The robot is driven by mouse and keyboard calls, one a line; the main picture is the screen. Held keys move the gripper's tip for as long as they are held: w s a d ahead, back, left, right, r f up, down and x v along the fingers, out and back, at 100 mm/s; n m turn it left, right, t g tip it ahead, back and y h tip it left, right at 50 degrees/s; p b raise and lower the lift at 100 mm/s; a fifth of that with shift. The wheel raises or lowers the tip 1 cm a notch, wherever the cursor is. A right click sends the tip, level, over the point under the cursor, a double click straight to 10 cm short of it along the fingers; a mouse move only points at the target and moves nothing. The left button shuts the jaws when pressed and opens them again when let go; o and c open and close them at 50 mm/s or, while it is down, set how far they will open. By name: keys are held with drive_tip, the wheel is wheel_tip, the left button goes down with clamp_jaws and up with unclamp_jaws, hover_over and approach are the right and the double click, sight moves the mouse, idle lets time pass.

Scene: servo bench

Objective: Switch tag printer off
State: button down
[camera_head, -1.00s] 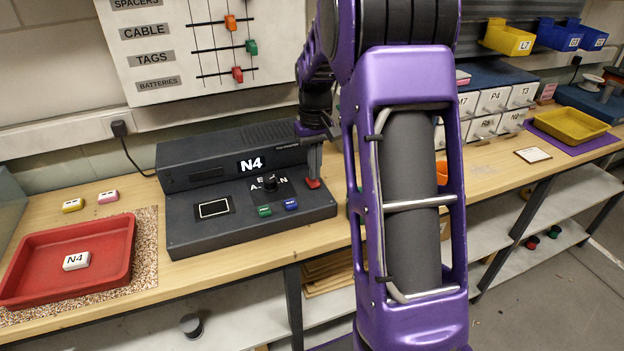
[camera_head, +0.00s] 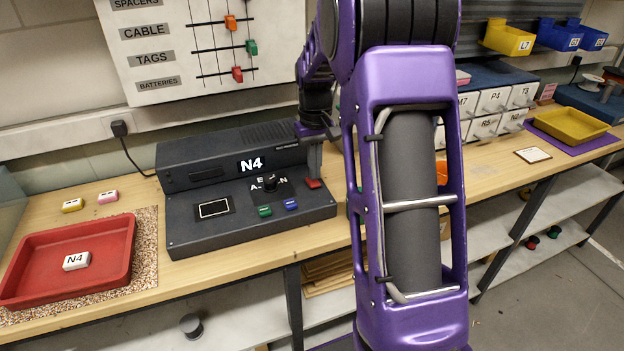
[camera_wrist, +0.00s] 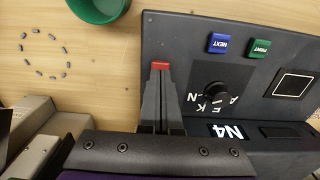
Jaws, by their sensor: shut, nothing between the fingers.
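The tag printer (camera_head: 215,225) is a dark grey console marked N4 on the bench. It has a white-framed dark screen (camera_head: 214,208), a black knob (camera_head: 270,184), and green (camera_head: 265,211) and blue (camera_head: 291,204) buttons. A red switch (camera_head: 313,183) sits at its right end. My gripper (camera_head: 314,173) is shut and empty, pointing down at the red switch. In the wrist view my gripper's fingertips (camera_wrist: 161,74) are right at the red switch (camera_wrist: 160,65) and cover part of it. I cannot tell whether they touch it.
A red tray (camera_head: 120,250) holding a white N4 block (camera_head: 76,261) lies left of the printer. A green container (camera_wrist: 98,8) stands near the printer in the wrist view. White drawers (camera_head: 492,102) stand at right.

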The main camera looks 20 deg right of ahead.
sight(314, 183)
drive_tip(key=shift+f+b, duration=0.55)
drive_tip(key=shift+f, duration=0.4)
idle(0.5)
drive_tip(key=shift+r+p, duration=1.9)
drive_tip(key=shift+r, duration=1.6)
